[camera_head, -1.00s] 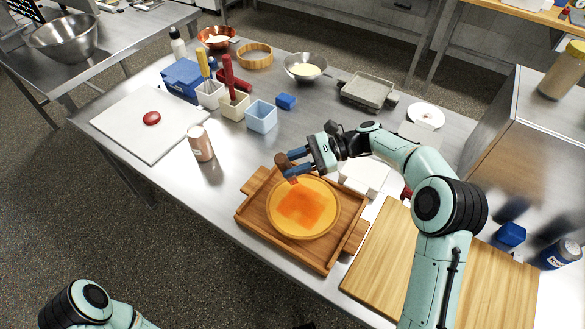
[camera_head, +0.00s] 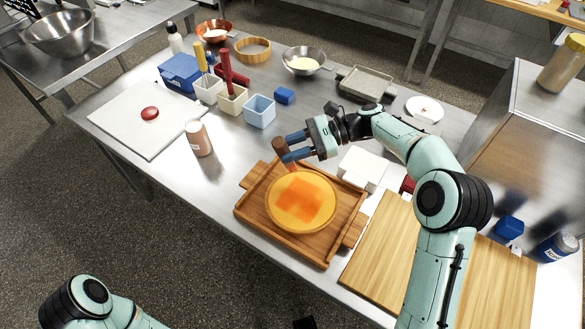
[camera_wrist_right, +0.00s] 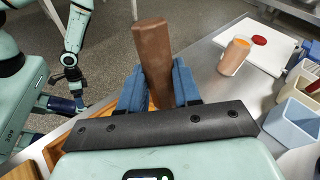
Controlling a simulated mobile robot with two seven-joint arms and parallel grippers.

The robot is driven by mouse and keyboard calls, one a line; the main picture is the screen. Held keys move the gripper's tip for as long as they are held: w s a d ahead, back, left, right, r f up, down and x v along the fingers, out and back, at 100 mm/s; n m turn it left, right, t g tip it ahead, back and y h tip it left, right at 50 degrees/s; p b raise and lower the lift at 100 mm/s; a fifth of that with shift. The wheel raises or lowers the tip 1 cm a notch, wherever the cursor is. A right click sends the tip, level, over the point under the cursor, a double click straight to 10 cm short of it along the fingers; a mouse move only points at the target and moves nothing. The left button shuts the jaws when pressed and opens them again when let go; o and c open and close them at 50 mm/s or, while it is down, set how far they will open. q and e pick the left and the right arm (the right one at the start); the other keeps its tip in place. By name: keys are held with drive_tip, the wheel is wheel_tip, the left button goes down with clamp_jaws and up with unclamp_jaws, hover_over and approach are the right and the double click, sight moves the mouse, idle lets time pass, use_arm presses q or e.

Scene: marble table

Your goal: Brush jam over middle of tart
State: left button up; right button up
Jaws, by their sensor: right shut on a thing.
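The round tart (camera_head: 328,211) lies in a wooden tray (camera_head: 246,208); an orange jam patch (camera_head: 298,200) covers its middle, with paler yellow around it. My right gripper (camera_head: 290,147) is shut on a brush with a brown handle (camera_head: 279,147), by the tart's far edge. The handle also stands up between the blue fingers in the right wrist view (camera_wrist_right: 153,55). The brush's lower end is near the far rim; I cannot tell whether it touches. My left gripper (camera_wrist_right: 68,104) shows small at the left of the wrist view, its jaws unclear.
A pinkish jar (camera_head: 198,139) stands left of the tray. A white board (camera_head: 125,125) with a red lid (camera_head: 150,113) is farther left. A white box (camera_head: 361,168) and a wooden cutting board (camera_head: 430,260) lie to the right. Several bins and bowls stand behind.

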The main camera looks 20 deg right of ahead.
clamp_jaws()
drive_tip(key=shift+s+a+r, duration=0.1)
drive_tip(key=shift+s+a, duration=0.1)
use_arm(q)
drive_tip(key=shift+w+r+p, duration=0.3)
drive_tip(key=shift+r+p, duration=0.6)
drive_tip(key=shift+w+r+p, duration=0.3)
drive_tip(key=shift+r+p, duration=0.55)
drive_tip(key=shift+r, duration=0.05)
drive_tip(key=shift+w+r+p, duration=0.3)
drive_tip(key=shift+r+p, duration=0.6)
use_arm(e)
drive_tip(key=s+a+n+h, duration=0.1)
drive_tip(key=s+a, duration=0.3)
drive_tip(key=s, duration=0.4)
drive_tip(key=shift+h, duration=0.6)
use_arm(q)
drive_tip(key=shift+r, duration=0.15)
use_arm(e)
drive_tip(key=shift+r, duration=0.1)
